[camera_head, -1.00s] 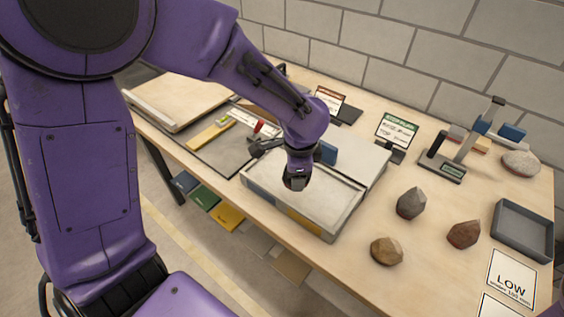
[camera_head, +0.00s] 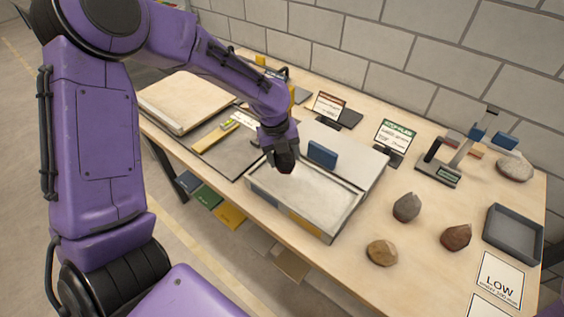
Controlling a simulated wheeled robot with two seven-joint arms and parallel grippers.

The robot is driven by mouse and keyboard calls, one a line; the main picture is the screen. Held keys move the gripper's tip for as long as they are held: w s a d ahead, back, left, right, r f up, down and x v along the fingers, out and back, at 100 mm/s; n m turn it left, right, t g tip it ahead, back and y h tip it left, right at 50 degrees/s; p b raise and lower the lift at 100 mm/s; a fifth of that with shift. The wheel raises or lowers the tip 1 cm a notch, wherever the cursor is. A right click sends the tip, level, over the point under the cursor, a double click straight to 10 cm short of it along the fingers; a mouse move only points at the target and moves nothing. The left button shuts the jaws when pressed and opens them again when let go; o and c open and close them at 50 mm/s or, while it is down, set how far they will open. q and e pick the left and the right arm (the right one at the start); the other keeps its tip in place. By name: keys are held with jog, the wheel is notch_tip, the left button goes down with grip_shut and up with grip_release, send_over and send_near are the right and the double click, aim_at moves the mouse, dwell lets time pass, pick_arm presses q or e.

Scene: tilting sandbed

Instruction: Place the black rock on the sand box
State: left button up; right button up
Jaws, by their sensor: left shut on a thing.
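The sand box (camera_head: 345,213) is a shallow, light-walled tray of pale sand near the middle of the table. My left gripper (camera_head: 285,153) hangs over its back left part and points down. It is shut on a small dark thing, which looks like the black rock (camera_head: 286,163). The gripper hides much of it, and I cannot tell whether it touches the sand. My right gripper is not in view.
A dark grey rock (camera_head: 407,207), a reddish-brown rock (camera_head: 456,237) and a tan rock (camera_head: 381,252) lie right of the box. A grey tray (camera_head: 514,234) is at far right. A blue block (camera_head: 322,154) stands close behind my gripper.

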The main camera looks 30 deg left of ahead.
pick_arm(q)
jog(key=f, duration=0.1)
jog(key=w+a+f, duration=0.1)
jog(key=f, duration=0.1)
jog(key=w+a+f+p, duration=0.1)
jog(key=shift+w+a+f, duration=0.15)
notch_tip(320, 180, down, 2)
jog(key=shift+f+p, duration=0.2)
jog(key=shift+p, duration=0.3)
jog(key=shift+f, duration=0.2)
jog(key=o, duration=1.6)
jog(key=shift+f, duration=0.15)
jog(key=shift+c, duration=0.2)
